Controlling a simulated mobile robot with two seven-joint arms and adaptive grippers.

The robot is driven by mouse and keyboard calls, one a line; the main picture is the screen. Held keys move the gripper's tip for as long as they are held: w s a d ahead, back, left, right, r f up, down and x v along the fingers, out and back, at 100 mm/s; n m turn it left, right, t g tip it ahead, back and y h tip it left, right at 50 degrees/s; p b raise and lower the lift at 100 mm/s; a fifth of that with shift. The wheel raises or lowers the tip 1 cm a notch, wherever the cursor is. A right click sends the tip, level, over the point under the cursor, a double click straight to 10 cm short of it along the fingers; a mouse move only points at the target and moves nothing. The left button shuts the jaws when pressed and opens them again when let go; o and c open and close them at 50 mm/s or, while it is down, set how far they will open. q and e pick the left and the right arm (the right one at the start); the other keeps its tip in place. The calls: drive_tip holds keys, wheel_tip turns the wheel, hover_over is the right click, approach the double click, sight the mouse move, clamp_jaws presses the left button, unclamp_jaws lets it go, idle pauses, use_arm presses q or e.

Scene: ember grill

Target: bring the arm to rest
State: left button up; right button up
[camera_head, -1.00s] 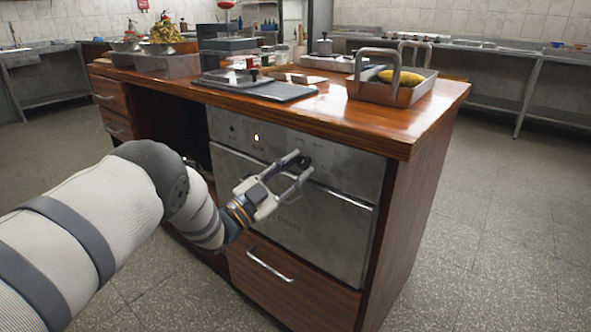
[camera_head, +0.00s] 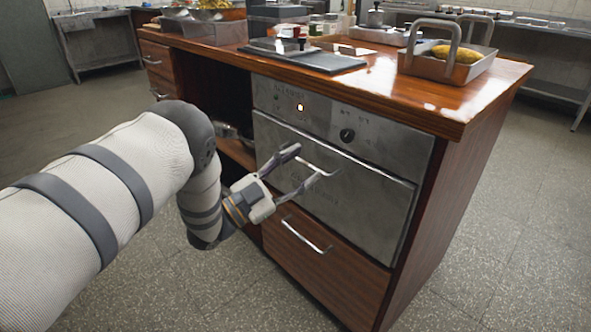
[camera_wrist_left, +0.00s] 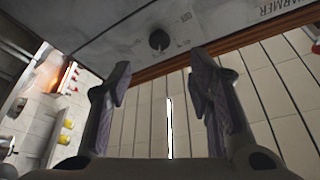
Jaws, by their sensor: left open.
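My left arm (camera_head: 110,190) reaches in from the left in the head view. Its gripper (camera_head: 311,160) is open and empty, apart from the front of the steel oven (camera_head: 340,205). The two fingers also show spread in the left wrist view (camera_wrist_left: 163,80), with nothing between them. A black knob (camera_head: 347,135) on the oven's panel is to the right of and above the fingertips. The knob shows beyond the fingers in the wrist view (camera_wrist_left: 159,40). My right gripper is not in view.
The oven sits in a wooden counter (camera_head: 470,105) with a drawer (camera_head: 325,270) below. On top are a metal tray with handles (camera_head: 440,65) holding a yellow item, and a dark flat plate (camera_head: 310,60). The floor (camera_head: 510,220) at right is clear.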

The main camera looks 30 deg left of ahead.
use_arm(q)
drive_tip(key=shift+v, duration=0.85)
drive_tip(key=shift+f, duration=0.1)
drive_tip(key=s+f+n+g+y+p, duration=0.7)
drive_tip(key=s+f+n+g+y, duration=0.35)
drive_tip(key=s+f, duration=1)
drive_tip(key=s+d+r+n+g+p, duration=0.1)
drive_tip(key=s+g, duration=0.2)
drive_tip(key=s, duration=0.7)
drive_tip(key=s+d+r+g+p, duration=0.1)
drive_tip(key=s+g, duration=0.3)
drive_tip(key=s, duration=0.6)
drive_tip(key=s+d+r+n+g+y, duration=0.1)
drive_tip(key=s+r+g, duration=0.2)
drive_tip(key=s, duration=0.7)
drive_tip(key=shift+s+d+r+n+p, duration=0.25)
drive_tip(key=shift+s+d+n+p, duration=0.1)
drive_tip(key=shift+p, duration=0.05)
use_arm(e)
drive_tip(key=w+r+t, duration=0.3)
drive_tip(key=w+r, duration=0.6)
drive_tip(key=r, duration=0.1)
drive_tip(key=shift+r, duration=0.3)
